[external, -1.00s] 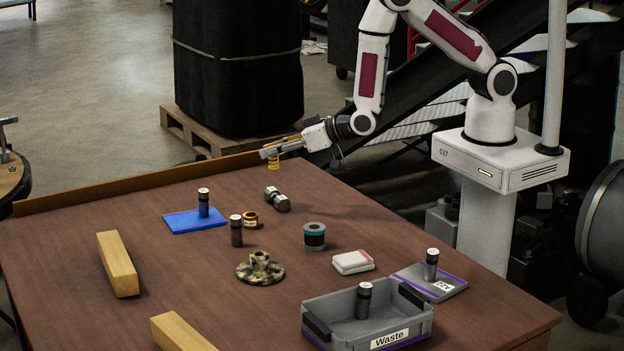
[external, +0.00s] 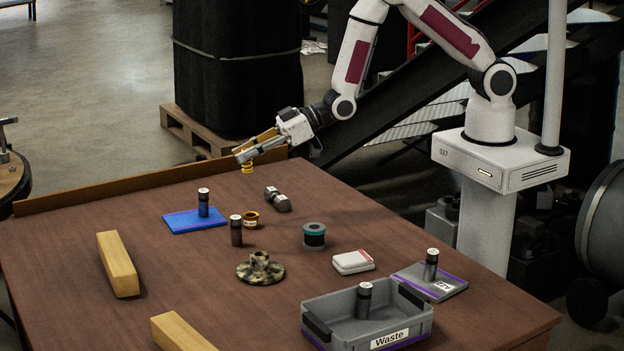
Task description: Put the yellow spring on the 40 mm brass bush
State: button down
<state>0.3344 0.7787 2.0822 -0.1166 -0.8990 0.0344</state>
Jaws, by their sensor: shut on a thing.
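My gripper (external: 246,156) is shut on the yellow spring (external: 247,168), which hangs below the fingertips in the air above the far part of the table. The brass bush (external: 251,219), a short yellowish ring with a pale label, stands on the table below and apart from the spring. The label is too small to read. A dark cylinder with a light top (external: 236,231) stands just left of the bush.
A blue mat (external: 180,222) with a dark cylinder, a dumbbell-shaped metal part (external: 277,199), a teal-banded cylinder (external: 314,236) and a mottled flange (external: 260,270) surround the bush. A grey Waste bin (external: 405,338) and wooden blocks (external: 118,264) are nearer.

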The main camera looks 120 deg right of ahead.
jog(key=shift+w+a+f+n+y, duration=0.1)
jog(key=shift+w+a+n+y, duration=0.2)
jog(key=shift+a, duration=0.35)
jog(key=shift+s+a+f+y, duration=0.1)
jog(key=shift+a+f+y, duration=0.1)
jog(key=shift+a+y, duration=0.15)
jog(key=shift+f, duration=0.15)
jog(key=shift+f, duration=2.8)
send_over(250, 215)
jog(key=shift+d+f, duration=0.1)
jog(key=shift+f, duration=2)
jog(key=c, duration=1.9)
grip_release()
jog(key=shift+f, duration=0.1)
